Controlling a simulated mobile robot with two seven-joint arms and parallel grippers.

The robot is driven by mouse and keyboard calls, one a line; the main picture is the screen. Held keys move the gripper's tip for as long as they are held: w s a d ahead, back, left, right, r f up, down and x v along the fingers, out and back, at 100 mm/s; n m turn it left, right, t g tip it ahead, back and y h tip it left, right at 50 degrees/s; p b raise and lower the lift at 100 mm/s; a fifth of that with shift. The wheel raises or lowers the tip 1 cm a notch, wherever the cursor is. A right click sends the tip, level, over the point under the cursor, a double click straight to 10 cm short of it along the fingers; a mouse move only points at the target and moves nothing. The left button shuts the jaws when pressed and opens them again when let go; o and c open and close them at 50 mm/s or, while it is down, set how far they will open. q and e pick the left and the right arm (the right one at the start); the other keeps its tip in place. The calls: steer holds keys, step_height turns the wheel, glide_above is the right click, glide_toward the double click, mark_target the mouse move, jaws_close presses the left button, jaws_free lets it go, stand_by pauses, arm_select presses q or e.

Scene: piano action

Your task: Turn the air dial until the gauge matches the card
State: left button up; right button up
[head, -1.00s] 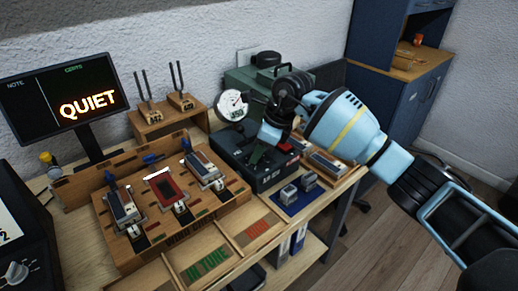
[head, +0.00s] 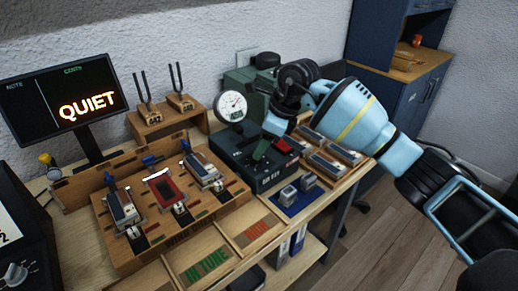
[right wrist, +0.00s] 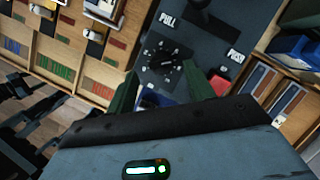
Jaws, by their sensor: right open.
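A round white gauge (head: 231,106) with a dark rim stands at the back of a dark box (head: 235,160); its needle is too small to read surely. In the right wrist view a round black dial (right wrist: 164,62) with pale marks around it sits on the box's dark top. My right gripper (head: 268,145) is over the box in the head view, and hides the dial there. Its open green fingers (right wrist: 158,92) show just below the dial in the wrist view, with nothing between them; contact cannot be told. I cannot identify the card. My left gripper is not in view.
A red button (head: 283,146) sits beside the gripper, also on the box. A wooden rack (head: 160,225) with several key parts stands left, and a screen (head: 62,103) reads QUIET. A blue tray (head: 300,203) with grey blocks lies in front. Another knob (head: 15,272) is at far left.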

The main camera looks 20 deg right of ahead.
steer(key=shift+v, duration=2.4)
steer(key=shift+f, duration=0.1)
